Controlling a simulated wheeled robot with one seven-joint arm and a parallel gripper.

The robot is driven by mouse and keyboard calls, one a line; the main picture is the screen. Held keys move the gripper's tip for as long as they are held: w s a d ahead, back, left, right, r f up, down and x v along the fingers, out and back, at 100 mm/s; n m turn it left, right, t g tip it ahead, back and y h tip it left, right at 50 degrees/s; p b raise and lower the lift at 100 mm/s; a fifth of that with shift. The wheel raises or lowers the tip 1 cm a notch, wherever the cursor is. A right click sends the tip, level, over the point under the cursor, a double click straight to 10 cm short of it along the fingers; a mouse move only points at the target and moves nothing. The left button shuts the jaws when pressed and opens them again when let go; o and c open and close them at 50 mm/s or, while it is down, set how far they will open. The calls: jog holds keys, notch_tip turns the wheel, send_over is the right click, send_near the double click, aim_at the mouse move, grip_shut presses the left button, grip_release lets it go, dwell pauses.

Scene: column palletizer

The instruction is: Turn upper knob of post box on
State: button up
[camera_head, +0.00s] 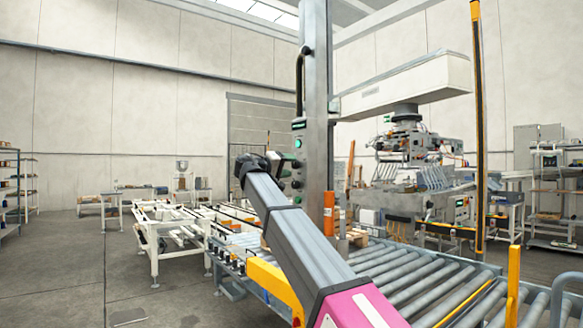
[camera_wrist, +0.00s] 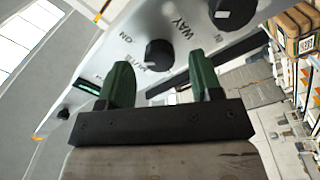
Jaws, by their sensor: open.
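The grey post (camera_head: 316,120) carries a control box with a green button (camera_head: 298,143) and dark knobs on its face. In the wrist view, a black knob (camera_wrist: 158,54) with a white mark sits on the pale panel, near "ON" lettering; it appears to be the upper knob. A second black knob (camera_wrist: 222,12) is at the top edge, by the word "WAY". My gripper (camera_wrist: 160,78) is open, its two green fingers apart with the upper knob between and just beyond their tips. Contact cannot be told. In the head view my gripper's dark end is close to the box, fingers mostly hidden.
A roller conveyor (camera_head: 420,280) runs at the front right, with a yellow post (camera_head: 513,285) beside it. A palletizing machine (camera_head: 410,150) stands behind. Cartons (camera_wrist: 295,30) show at the right of the wrist view. The floor at left (camera_head: 60,270) is clear.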

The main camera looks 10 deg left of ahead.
jog(key=v, duration=0.9)
jog(key=shift+f, duration=0.15)
